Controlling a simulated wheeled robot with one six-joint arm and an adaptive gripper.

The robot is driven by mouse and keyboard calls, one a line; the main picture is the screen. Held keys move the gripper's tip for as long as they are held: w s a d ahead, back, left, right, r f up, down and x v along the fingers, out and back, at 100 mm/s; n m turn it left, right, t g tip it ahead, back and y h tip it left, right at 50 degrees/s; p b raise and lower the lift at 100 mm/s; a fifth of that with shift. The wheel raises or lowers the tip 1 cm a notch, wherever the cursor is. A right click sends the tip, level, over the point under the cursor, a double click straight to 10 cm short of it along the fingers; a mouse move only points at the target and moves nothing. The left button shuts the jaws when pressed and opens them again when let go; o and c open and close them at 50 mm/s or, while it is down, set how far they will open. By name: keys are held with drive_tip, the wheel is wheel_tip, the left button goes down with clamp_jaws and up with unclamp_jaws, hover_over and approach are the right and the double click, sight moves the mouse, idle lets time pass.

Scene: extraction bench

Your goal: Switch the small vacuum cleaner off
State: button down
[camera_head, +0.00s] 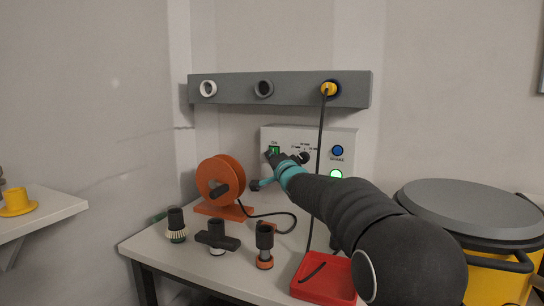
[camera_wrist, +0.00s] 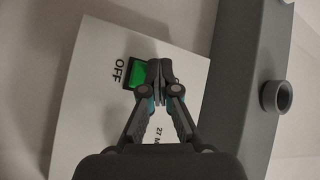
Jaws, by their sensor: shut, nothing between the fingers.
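A white control box (camera_head: 312,135) stands at the back of the bench against the wall. It bears a green switch (camera_head: 274,149) at its upper left, with small lettering around it. In the wrist view the green switch (camera_wrist: 138,77) sits in a dark frame, with the word OFF beside it. My gripper (camera_head: 273,156) is shut and empty. In the wrist view the closed fingertips (camera_wrist: 160,74) are right at the switch's edge and cover part of it. I cannot tell whether they touch it. A dark selector knob (camera_head: 304,158) is right of the switch.
The box also has a blue button (camera_head: 337,150) and a lit green one (camera_head: 336,174). A grey rail (camera_head: 285,90) with sockets hangs above; a cable drops from its yellow plug (camera_head: 328,89). An orange reel (camera_head: 217,180), dark fittings (camera_head: 216,234) and a red tray (camera_head: 307,293) occupy the bench.

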drive_tip(key=shift+d+f, duration=0.2)
drive_tip(key=shift+d, duration=0.2)
drive_tip(key=shift+s+a+r+b, duration=0.15)
drive_tip(key=shift+s+a+b, duration=0.25)
drive_tip(key=shift+s, duration=0.4)
drive_tip(key=shift+s+a+r+b, duration=0.1)
drive_tip(key=shift+s+a+b, duration=0.25)
drive_tip(key=shift+s+b, duration=0.35)
drive_tip(key=shift+s+a+r+b, duration=0.15)
drive_tip(key=shift+s+a+b, duration=0.2)
drive_tip(key=shift+s, duration=0.6)
